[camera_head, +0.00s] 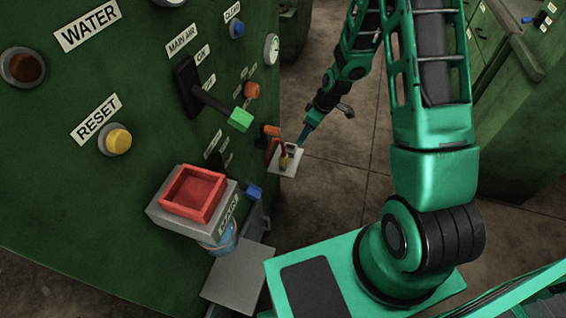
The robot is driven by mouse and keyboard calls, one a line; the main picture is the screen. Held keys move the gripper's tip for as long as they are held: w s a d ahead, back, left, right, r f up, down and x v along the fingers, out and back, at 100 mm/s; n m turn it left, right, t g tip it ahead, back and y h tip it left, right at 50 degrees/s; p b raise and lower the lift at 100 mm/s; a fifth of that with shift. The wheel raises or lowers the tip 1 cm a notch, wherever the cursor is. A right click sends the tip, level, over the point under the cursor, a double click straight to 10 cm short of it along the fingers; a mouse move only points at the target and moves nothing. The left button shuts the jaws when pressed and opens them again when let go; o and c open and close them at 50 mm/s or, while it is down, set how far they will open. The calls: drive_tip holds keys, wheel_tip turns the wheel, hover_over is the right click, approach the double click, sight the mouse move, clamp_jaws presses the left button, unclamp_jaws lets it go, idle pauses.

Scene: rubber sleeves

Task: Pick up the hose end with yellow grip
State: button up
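A small yellow-orange piece (283,159) stands at a small pale plate (287,169) that juts from the right edge of the green panel. It may be the yellow grip of the hose end, but it is too small to be sure. No hose can be made out along its length. My gripper (302,140) is at the end of my green arm, just above and right of the yellow piece. I cannot tell whether they touch. The fingers are too small and turned too far away to show whether they are open or shut.
The green panel (60,190) fills the left, with a lever with a green end (240,119), a yellow reset button (118,141) and orange knobs jutting out. A red tray (193,192) sits on a grey box below. Open floor (330,190) lies right of the panel.

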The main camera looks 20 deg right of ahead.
drive_tip(key=n+y, duration=0.1)
drive_tip(key=n, duration=0.1)
approach(283, 160)
drive_tip(key=w+d+f, duration=0.1)
drive_tip(key=w, duration=0.1)
drive_tip(key=x, duration=0.5)
drive_tip(key=shift+s+a+f, duration=0.1)
drive_tip(key=shift+f, duration=0.35)
drive_tip(key=x, duration=0.3)
drive_tip(key=shift+a+f, duration=0.1)
drive_tip(key=shift+f, duration=0.3)
drive_tip(key=shift+a+f, duration=0.2)
drive_tip(key=shift+f, duration=0.5)
drive_tip(key=c, duration=1.2)
